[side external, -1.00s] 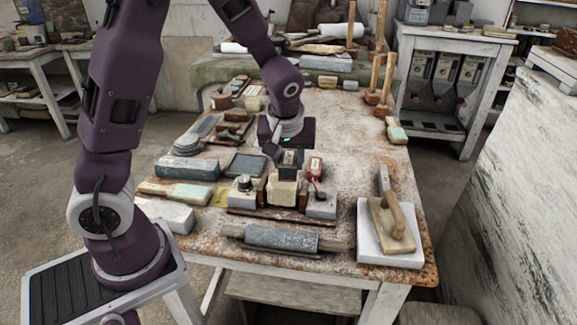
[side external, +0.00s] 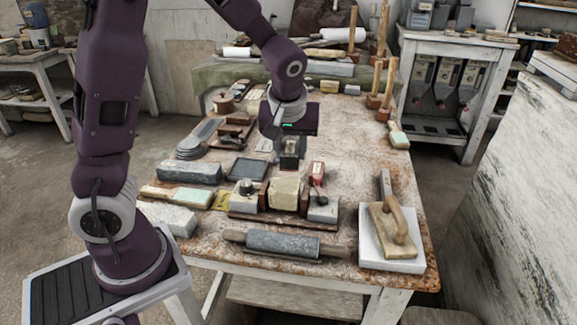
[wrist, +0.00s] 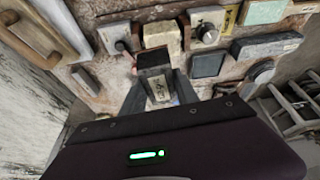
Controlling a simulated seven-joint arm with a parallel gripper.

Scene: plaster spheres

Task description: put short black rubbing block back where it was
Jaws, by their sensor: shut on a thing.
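A short black block (side external: 290,150) with a pale label on one face is held in my gripper (side external: 289,142). In the wrist view the black block (wrist: 153,62) sits between the two fingers, its labelled face towards the camera. My gripper is shut on it and holds it behind the row with the cream block (side external: 284,192). The block appears to be above the table and apart from the cream block, though its exact height is hard to tell.
A dark flat slab (side external: 247,168) lies to the left. A grey cylinder (side external: 283,243) lies in front. A wooden float (side external: 397,228) rests on a white slab at right. The dusty tabletop (side external: 350,150) is clear right of my gripper.

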